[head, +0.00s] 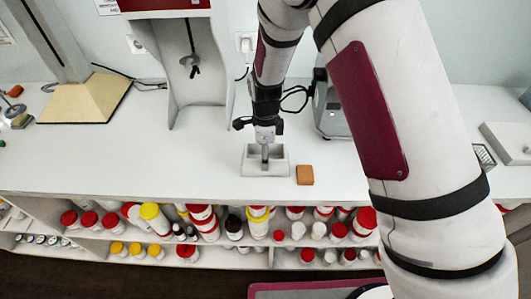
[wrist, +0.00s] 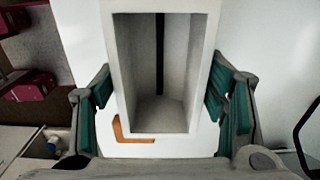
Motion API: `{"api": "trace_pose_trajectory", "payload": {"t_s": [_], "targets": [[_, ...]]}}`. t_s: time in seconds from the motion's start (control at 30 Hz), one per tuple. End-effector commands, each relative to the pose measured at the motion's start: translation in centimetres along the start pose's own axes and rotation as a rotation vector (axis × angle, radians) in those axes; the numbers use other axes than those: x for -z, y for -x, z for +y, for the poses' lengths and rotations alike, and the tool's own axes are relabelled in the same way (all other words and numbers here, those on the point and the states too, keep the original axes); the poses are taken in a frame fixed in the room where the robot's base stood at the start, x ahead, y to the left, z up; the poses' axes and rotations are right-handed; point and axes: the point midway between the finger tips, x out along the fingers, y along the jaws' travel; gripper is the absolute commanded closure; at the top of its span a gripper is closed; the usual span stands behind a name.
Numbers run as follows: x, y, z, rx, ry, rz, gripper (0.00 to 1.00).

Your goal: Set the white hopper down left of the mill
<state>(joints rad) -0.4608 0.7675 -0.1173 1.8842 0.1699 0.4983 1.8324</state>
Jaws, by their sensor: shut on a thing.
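The white hopper (head: 266,171) is an open, hollow box with a rectangular mouth, under my gripper (head: 265,148) at the middle of the white bench. In the wrist view, the hopper (wrist: 202,60) stands between the two teal finger pads of my gripper (wrist: 160,98), which is shut on it. I look down into its empty inside. I cannot tell whether its underside touches the bench. A grey machine (head: 329,112) is behind and right of it, partly hidden by my arm. A tall white stand with a dark red top (head: 165,4) is behind and left. I cannot tell which is the mill.
An orange block (head: 305,175) lies close right of the hopper near the bench's front edge; it also shows in the wrist view (wrist: 123,130). A cream-based stand (head: 85,100) is far left. Bare bench (head: 130,155) lies left of the hopper. Shelves of jars are below.

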Motion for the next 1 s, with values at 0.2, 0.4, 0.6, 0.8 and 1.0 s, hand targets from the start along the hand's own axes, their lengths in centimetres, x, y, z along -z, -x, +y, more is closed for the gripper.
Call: {"api": "trace_pose_trajectory", "payload": {"t_s": [0.2, 0.4, 0.6, 0.8, 1.0], "targets": [[0.0, -0.3, 0.0, 0.001, 0.001, 0.0, 0.67], [0.0, -0.6, 0.0, 0.0, 0.0, 0.0, 0.67], [0.0, -0.6, 0.0, 0.0, 0.001, 0.0, 0.14], [0.0, -0.6, 0.0, 0.0, 0.001, 0.0, 0.14], [-0.1, 0.5, -0.1, 0.003, 0.002, -0.001, 0.14]]}}
